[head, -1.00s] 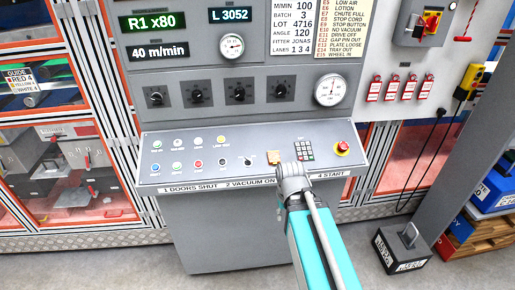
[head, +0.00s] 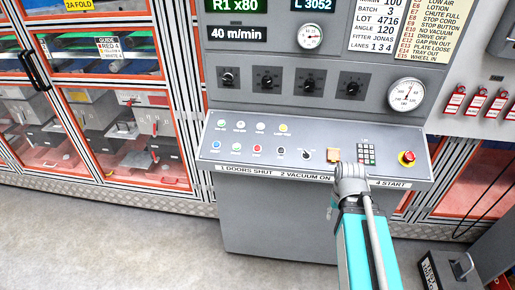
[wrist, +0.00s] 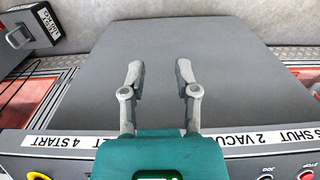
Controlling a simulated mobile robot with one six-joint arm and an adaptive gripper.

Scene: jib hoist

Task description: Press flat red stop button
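The flat red stop button (head: 257,149) is in the lower row of the sloping grey panel, between a green button and a black one. It also shows at the bottom right edge of the wrist view (wrist: 306,175), partly cut off, with its label upside down. My gripper (wrist: 158,76) is open and empty, its two fingers apart over the grey cabinet front, beyond the panel's labelled edge. In the head view my arm's end is at the panel's front edge, right of the stop button. The fingertips are not clear there.
A red mushroom button (head: 407,157) on a yellow base sits at the panel's right end. A black selector (head: 306,154) and black jog button (head: 281,152) are right of the stop button. Dials (head: 309,86) stand above.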

